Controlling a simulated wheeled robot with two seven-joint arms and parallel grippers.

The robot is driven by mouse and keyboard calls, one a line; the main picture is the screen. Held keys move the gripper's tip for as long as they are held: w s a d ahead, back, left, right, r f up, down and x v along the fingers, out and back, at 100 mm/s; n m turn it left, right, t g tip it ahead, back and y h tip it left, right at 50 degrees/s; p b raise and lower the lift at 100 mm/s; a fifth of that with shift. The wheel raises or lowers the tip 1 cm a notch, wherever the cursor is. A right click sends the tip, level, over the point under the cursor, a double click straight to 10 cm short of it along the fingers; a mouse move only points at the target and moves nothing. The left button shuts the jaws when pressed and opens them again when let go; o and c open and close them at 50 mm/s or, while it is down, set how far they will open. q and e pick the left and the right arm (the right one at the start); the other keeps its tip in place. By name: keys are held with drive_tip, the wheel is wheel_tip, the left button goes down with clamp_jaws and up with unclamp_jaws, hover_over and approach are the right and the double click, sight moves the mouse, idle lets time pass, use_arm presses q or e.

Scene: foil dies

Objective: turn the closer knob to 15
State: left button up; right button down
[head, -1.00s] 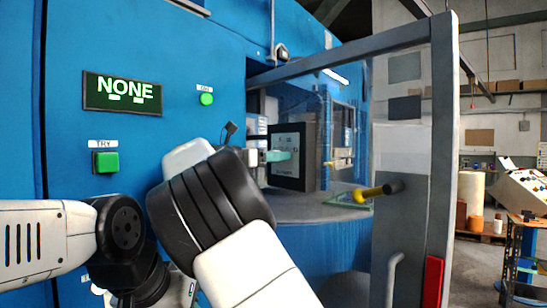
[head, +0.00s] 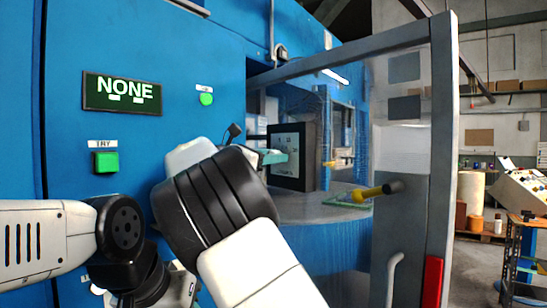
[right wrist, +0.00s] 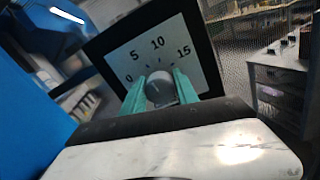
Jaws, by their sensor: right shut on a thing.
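The dial panel (head: 289,140) is a dark-framed plate with a pale face, inside the open blue machine. In the right wrist view its face (right wrist: 172,50) shows 0, 5, 10 and 15 in an arc. The grey round knob (right wrist: 160,89) sits below the numbers; I cannot clearly read where it points. My right gripper (right wrist: 160,92) is shut on the knob, with a green finger on each side. In the head view the right gripper (head: 276,156) reaches the panel from the left, and its fingers hide the knob. My left arm shows at lower left, but its fingers do not.
The open door (head: 440,150) with a grey frame stands right of the panel. A yellow-and-black handle (head: 377,191) sticks out near it. The blue machine front holds a display reading NONE (head: 122,94) and a green TRY button (head: 106,162). A second small green button (head: 206,99) is higher up.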

drive_tip(key=m, duration=0.4)
drive_tip(key=shift+m, duration=0.3)
drive_tip(key=m, duration=0.3)
drive_tip(key=shift+f+m, duration=0.1)
drive_tip(key=shift+m, duration=0.3)
drive_tip(key=m, duration=0.7)
drive_tip(key=c, duration=0.9)
unclamp_jaws()
drive_tip(key=shift+c, duration=0.2)
drive_tip(key=v, duration=0.8)
drive_tip(key=shift+f, duration=0.2)
